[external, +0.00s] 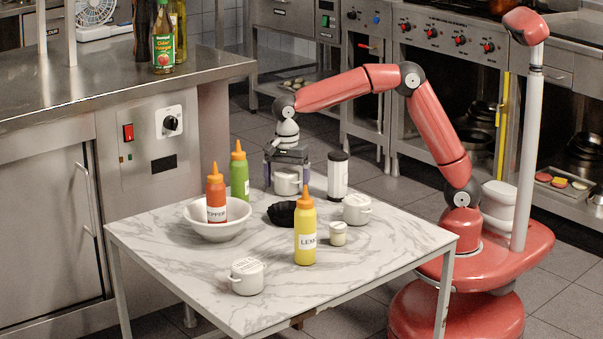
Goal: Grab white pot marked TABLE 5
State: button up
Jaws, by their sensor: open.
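Three white lidded pots stand on the marble-topped table (180,270). One pot (287,182) is at the back, directly under my gripper (287,178). My gripper points down and is open, with its fingers at the left and right of this pot; whether they touch it I cannot tell. A second pot (357,209) stands at the right edge side of the table. A third pot (247,277) stands at the front, with its handle to the left and dark lettering on its lid. The lettering is too small to read, so I cannot tell which pot is TABLE 5.
A white bowl (217,231) holds a red-orange bottle (216,199). A green bottle (239,174) stands behind it. A black fluted dish (282,214), yellow bottle (305,233), small jar (338,234) and white-and-black cylinder (338,176) stand nearby. The front right tabletop is clear.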

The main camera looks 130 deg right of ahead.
jog(key=c, duration=1.1)
jog(key=shift+r, duration=0.1)
jog(key=shift+c, duration=0.8)
jog(key=shift+r, duration=0.1)
